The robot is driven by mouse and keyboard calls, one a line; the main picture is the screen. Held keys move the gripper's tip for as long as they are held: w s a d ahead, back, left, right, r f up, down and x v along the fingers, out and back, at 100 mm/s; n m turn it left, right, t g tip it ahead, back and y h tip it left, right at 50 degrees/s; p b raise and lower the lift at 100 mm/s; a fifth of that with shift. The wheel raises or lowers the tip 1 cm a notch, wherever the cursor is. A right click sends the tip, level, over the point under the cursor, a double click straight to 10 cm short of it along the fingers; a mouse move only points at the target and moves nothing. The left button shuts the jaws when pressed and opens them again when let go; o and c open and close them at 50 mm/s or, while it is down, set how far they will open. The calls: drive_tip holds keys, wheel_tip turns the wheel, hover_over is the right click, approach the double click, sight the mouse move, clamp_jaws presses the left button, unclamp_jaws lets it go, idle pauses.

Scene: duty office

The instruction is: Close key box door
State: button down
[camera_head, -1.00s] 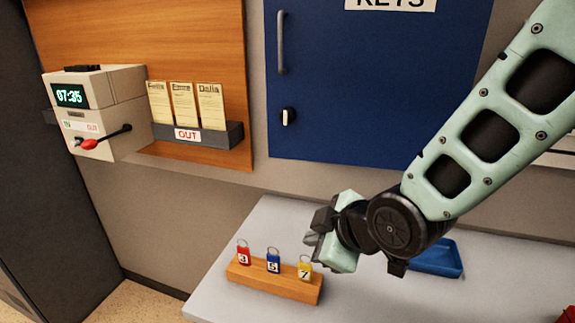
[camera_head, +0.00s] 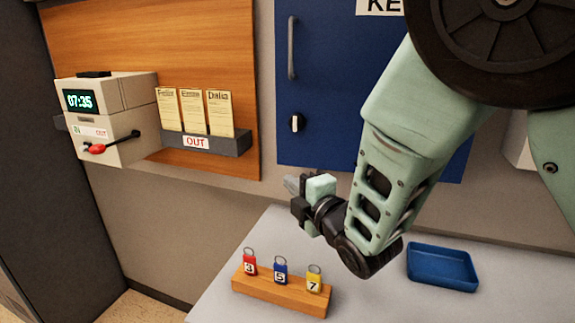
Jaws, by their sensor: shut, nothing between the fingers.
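The blue key box door (camera_head: 330,80) is at the top centre, with a grey vertical handle (camera_head: 292,48) and a small latch knob (camera_head: 296,123) near its left edge. Its front faces me and looks flat along the wall; I cannot tell whether a small gap is left. My arm hides its right part and some of the KEYS label (camera_head: 380,6). My gripper (camera_head: 293,186) is shut and empty. In the picture it is just below the door's lower left part, above the table, and points left.
A wooden block (camera_head: 283,294) with red, blue and yellow numbered key tags stands on the grey table (camera_head: 222,302). A blue tray (camera_head: 442,268) lies to its right. A time clock (camera_head: 105,115) and a card rack (camera_head: 200,142) are on the left wall.

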drive_tip(key=shift+w+a+p, duration=0.2)
drive_tip(key=shift+w+p, duration=0.25)
drive_tip(key=shift+w, duration=0.85)
drive_tip(key=shift+w+a+p, duration=0.2)
drive_tip(key=shift+w+p, duration=0.2)
drive_tip(key=shift+w, duration=0.85)
drive_tip(key=shift+w+a+p, duration=0.2)
drive_tip(key=shift+w+p, duration=0.25)
drive_tip(key=shift+w, duration=0.85)
